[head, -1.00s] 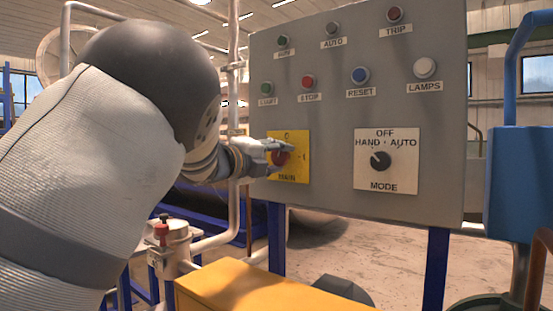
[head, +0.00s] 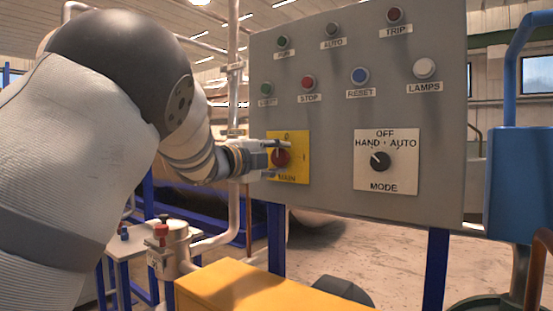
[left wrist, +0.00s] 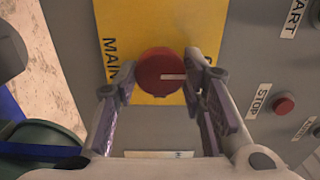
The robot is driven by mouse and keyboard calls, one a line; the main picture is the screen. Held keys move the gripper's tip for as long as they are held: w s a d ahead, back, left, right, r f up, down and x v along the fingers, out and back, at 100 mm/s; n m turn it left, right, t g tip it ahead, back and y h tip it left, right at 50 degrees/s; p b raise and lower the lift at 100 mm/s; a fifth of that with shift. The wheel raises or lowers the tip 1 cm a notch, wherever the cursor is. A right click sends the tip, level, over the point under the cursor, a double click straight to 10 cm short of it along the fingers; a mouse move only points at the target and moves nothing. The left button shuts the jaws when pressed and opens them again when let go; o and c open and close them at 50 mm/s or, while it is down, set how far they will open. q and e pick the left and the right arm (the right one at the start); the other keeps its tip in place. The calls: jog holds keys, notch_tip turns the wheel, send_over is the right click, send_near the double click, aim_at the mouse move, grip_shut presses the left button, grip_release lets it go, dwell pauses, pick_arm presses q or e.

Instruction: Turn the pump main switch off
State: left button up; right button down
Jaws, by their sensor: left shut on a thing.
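The pump main switch is a round red knob (head: 281,158) on a yellow plate (head: 288,180) marked MAIN, at the lower left of the grey control panel. My left gripper (head: 276,157) is at the plate, shut on the knob with one finger above it and one below. In the left wrist view the red knob (left wrist: 164,74) sits between the two fingers of my left gripper (left wrist: 163,88). Its white line points right there, toward the plate's O mark, which a finger partly covers. My right gripper is not in view.
The grey panel (head: 340,120) also carries a MODE selector (head: 380,160), a red STOP button (head: 308,83), a blue RESET button (head: 360,75) and several lamps. A yellow box (head: 260,290) stands below, beside a pipe fitting with a red cap (head: 161,231).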

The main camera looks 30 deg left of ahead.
pick_arm(q)
jog(key=o, duration=1.1)
jog(key=shift+o, duration=0.2)
jog(key=s, duration=1.2)
jog(key=shift+a, duration=0.45)
